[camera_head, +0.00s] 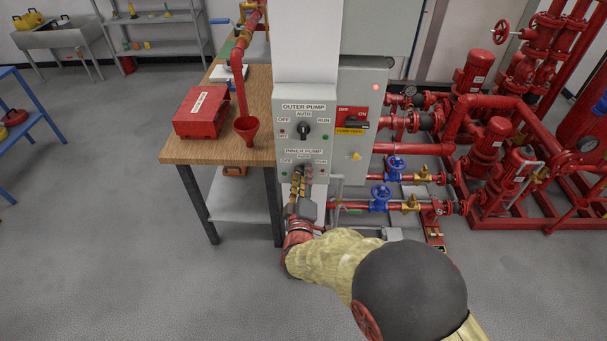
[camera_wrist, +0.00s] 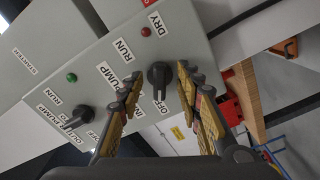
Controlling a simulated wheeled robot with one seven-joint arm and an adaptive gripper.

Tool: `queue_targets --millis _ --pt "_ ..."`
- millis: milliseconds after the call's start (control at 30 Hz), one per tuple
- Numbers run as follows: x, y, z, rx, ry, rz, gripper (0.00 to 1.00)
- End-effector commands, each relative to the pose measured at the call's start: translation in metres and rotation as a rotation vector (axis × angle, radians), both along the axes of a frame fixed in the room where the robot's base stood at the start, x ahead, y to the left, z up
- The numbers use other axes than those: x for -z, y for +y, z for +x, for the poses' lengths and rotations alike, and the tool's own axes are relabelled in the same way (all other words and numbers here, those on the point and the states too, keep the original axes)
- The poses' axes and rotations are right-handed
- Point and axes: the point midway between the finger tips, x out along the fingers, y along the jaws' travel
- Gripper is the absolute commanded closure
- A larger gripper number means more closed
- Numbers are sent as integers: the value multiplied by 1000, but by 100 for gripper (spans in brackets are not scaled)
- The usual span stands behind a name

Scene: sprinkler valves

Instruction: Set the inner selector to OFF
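The inner selector (camera_wrist: 159,75) is a black rotary knob on the grey control panel, with OFF and RUN labels around it in the wrist view. In the head view my gripper (camera_head: 301,176) is at the panel's lower part under the INNER PUMP label (camera_head: 302,152) and mostly hides the inner selector. The outer selector (camera_head: 303,128), another black knob, is above it; it also shows in the wrist view (camera_wrist: 80,117).
Red pipes with blue valves (camera_head: 380,198) and pumps fill the right. A black-and-red switch (camera_head: 352,122) is on the panel's right part. Open floor lies left.

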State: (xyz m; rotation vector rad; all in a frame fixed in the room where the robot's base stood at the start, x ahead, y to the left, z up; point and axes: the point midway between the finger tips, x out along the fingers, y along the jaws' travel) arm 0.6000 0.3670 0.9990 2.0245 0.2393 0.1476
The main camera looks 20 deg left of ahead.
Motion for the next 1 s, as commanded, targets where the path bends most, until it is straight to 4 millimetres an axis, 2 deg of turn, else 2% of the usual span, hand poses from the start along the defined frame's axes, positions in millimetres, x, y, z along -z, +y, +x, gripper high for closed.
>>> queue_targets --millis 633,1000 --pt "-1 -12 -53 -1 0 0 65" --pt "0 -14 -58 0 0 0 65"
